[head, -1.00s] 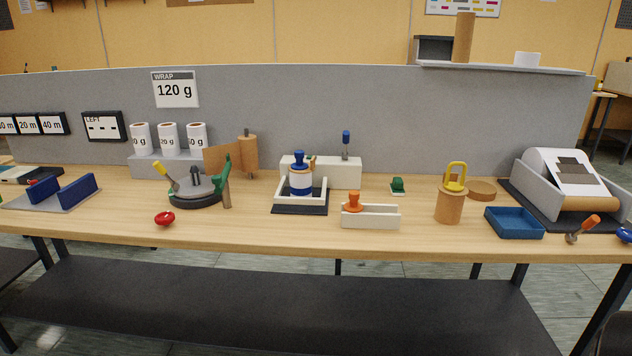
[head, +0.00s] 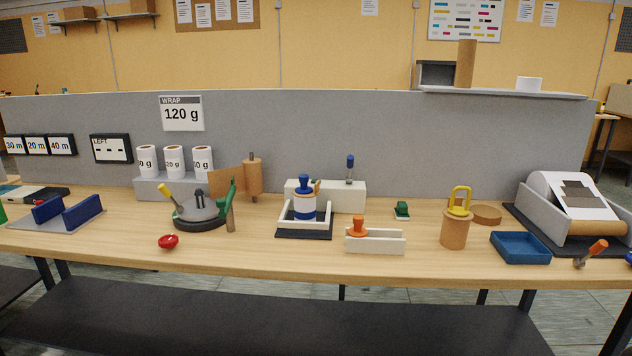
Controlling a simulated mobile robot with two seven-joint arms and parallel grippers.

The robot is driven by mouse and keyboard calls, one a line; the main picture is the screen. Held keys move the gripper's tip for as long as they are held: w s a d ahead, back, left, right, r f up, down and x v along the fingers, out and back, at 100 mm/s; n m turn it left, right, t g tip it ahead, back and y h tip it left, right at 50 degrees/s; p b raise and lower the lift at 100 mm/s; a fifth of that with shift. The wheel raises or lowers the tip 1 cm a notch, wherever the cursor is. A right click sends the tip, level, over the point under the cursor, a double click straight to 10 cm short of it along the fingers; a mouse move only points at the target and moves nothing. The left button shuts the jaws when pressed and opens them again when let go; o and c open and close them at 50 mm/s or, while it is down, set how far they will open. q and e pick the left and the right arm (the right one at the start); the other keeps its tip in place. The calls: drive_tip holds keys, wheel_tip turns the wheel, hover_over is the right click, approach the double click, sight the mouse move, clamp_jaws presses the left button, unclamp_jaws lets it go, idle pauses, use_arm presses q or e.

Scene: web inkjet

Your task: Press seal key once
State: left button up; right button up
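No part in view carries a readable "seal" label, so I cannot tell which one is the seal key. A small green block-like part (head: 401,211) sits alone on the bench right of centre. A red knob (head: 168,241) lies near the front edge at left. A blue-topped white and blue canister (head: 304,203) stands in a white frame on a dark base. An orange knob (head: 359,227) sits at the left end of a white block (head: 386,244). Neither of my grippers is in view.
The wooden bench (head: 470,262) spans the view before a grey partition (head: 420,145). A grey round device (head: 200,209), a yellow-handled brown cylinder (head: 454,232), a blue tray (head: 521,248) and a paper roll unit (head: 570,197) stand on it. Bare bench shows along the front.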

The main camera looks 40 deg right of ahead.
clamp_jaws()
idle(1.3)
